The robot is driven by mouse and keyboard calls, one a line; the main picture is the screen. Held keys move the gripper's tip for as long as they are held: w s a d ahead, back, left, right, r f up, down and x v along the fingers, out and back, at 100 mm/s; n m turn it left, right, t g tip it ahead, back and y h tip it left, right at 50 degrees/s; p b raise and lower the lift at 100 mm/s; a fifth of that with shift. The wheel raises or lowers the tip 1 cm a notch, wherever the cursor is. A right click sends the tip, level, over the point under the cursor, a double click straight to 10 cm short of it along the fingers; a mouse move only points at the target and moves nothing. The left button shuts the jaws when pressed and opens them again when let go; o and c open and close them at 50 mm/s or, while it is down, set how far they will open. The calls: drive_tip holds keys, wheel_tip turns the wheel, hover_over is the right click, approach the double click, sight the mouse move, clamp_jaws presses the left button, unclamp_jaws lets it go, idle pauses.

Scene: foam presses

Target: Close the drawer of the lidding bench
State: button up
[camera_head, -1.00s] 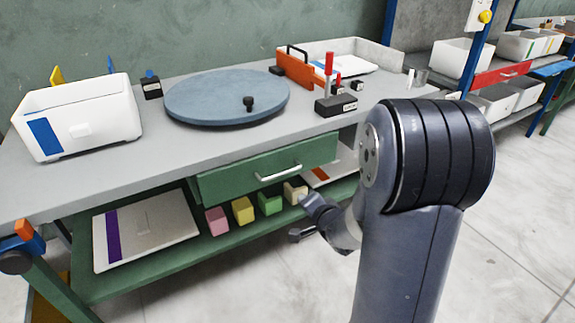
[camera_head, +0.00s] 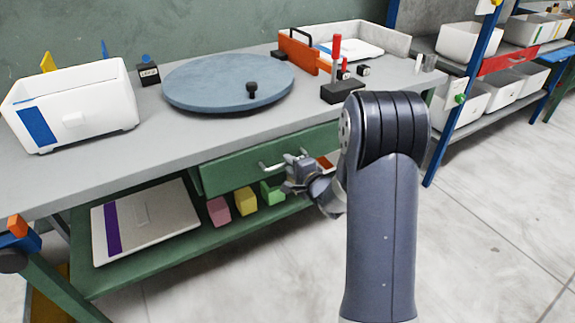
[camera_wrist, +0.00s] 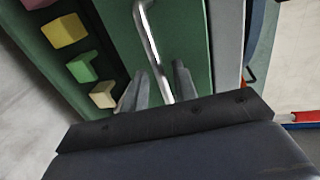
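The lidding bench (camera_head: 130,170) has a green drawer (camera_head: 228,174) under its grey top. How far the drawer stands out is hard to tell. A silver bar handle (camera_head: 268,166) runs across the drawer front, and my gripper (camera_head: 293,170) is at its right part, hiding that end. In the wrist view the handle (camera_wrist: 148,35) runs down between the two fingertips of my gripper (camera_wrist: 158,85), against the green drawer front (camera_wrist: 185,35). The fingers are apart with the bar between them. I see gaps beside the bar, and no firm grip.
On the bench top are a white bin (camera_head: 75,108), a blue-grey turntable (camera_head: 225,82) and a black block with a red lever (camera_head: 341,90). The shelf below holds a white panel (camera_head: 150,225) and coloured foam blocks (camera_head: 245,201). Open floor (camera_head: 500,230) lies right.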

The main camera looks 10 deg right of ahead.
drive_tip(key=shift+x, duration=1.05)
clamp_jaws()
